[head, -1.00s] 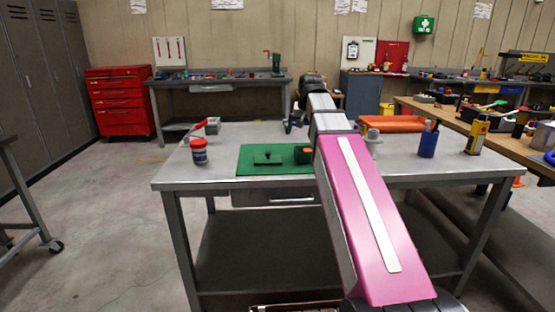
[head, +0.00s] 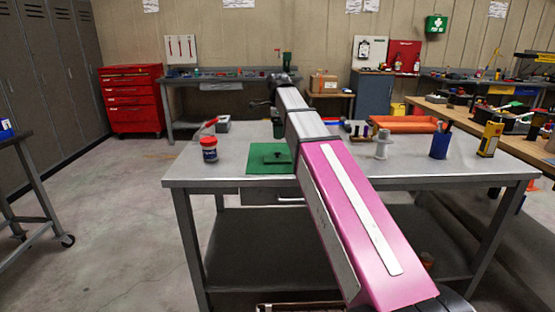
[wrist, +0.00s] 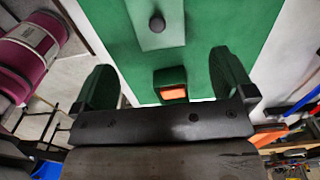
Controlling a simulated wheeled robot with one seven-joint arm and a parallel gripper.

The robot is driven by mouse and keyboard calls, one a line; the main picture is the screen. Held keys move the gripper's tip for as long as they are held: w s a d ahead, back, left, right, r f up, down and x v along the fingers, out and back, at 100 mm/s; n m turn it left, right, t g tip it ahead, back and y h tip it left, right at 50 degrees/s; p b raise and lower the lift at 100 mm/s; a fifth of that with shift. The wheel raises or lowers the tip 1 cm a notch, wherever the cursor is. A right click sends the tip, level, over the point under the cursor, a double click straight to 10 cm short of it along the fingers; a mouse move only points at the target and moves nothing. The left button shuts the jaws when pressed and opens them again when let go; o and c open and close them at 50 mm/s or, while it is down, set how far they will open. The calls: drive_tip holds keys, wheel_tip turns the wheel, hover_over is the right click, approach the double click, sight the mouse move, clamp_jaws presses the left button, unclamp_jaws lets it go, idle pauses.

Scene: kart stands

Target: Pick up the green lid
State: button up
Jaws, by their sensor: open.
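The green lid (wrist: 156,24), a flat lighter green plate with a dark round knob, lies on the green mat (wrist: 204,20) near the top of the wrist view. In the head view the lid (head: 275,156) shows as a low dark green piece on the mat (head: 262,168), left of my arm. My gripper (wrist: 163,62) is open and empty above the mat, its two fingers apart. The lid lies beyond the fingertips in the wrist view. A small green box with an orange inside (wrist: 172,90) shows between the fingers, nearer the palm. In the head view my arm hides it.
A red-capped jar (head: 209,150) stands left of the mat on the grey table (head: 225,178). A grey spool-like piece (head: 382,144), a blue pen cup (head: 440,145), a yellow device (head: 489,139) and an orange tray (head: 404,124) stand to the right. The table's front right is clear.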

sight(278, 154)
wheel_tip(278, 154, down, 10)
drive_tip(key=shift+s+a+f, duration=0.1)
drive_tip(key=shift+s+f, duration=0.05)
drive_tip(key=shift+f, duration=0.1)
drive_tip(key=c, duration=0.8)
